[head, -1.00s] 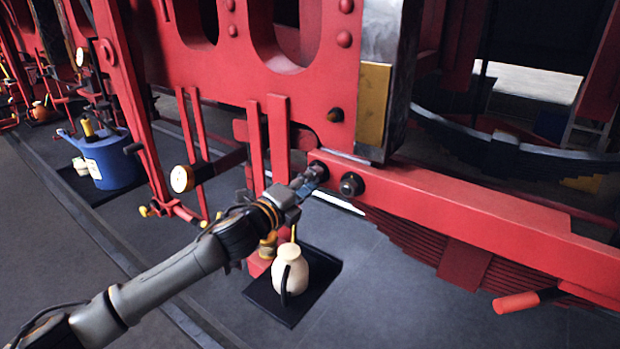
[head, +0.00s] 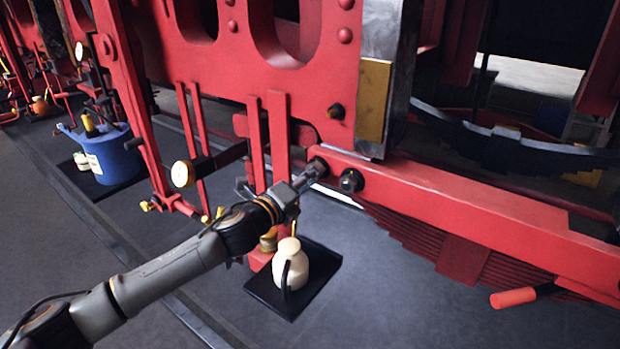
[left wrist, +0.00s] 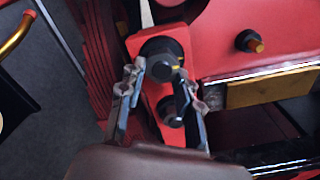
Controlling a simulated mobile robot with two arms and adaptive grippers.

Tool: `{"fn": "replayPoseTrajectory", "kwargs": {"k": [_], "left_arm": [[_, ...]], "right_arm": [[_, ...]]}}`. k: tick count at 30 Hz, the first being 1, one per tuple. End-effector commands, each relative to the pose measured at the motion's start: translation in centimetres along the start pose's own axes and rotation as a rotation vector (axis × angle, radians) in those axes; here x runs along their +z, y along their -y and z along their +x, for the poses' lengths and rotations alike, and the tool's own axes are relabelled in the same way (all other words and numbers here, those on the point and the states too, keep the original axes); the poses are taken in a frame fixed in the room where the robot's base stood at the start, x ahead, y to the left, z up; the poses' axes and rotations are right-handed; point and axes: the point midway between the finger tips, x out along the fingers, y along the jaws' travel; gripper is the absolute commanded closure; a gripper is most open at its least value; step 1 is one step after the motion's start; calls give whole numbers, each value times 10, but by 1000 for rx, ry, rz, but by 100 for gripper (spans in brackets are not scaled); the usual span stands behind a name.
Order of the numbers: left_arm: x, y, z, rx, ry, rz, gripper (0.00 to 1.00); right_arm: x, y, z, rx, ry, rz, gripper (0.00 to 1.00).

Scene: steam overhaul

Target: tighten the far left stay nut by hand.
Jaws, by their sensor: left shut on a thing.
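The far left stay nut (head: 318,164) is a dark nut at the left end of the long red beam. My left gripper (head: 311,173) reaches it from below left, covers part of it and is shut on it. In the left wrist view the nut (left wrist: 162,62) sits between the tips of my two fingers (left wrist: 165,75). A second dark nut (head: 351,181) is just to the right on the same beam; it also shows lower in the left wrist view (left wrist: 170,109). My right gripper is not in view.
A cream jug (head: 290,264) stands on a black mat (head: 322,272) below my left wrist. A round gauge (head: 183,173) and upright red bars (head: 279,135) are left of the nut. A blue can (head: 115,155) stands farther left. The floor in front is mostly clear.

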Motion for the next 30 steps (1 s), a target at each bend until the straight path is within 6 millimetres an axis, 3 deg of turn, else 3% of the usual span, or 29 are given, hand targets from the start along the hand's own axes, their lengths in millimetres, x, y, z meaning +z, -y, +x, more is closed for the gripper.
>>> {"fn": "replayPoseTrajectory", "kwargs": {"k": [1, 2, 5, 17, 23, 30], "left_arm": [[-2, -4, -1, 5, -3, 1, 98], [-2, -4, -1, 5, -3, 1, 62], [-2, -3, 0, 5, -3, 0, 43], [-1, -1, -5, 2, -1, -1, 43], [-1, -2, -34, 3, -2, 0, 43], [-1, -3, -82, 5, -2, -1, 43]], "right_arm": [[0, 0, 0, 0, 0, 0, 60], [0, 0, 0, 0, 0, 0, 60], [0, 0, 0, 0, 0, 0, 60], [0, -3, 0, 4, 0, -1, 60], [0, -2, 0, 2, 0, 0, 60], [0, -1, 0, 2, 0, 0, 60]]}}
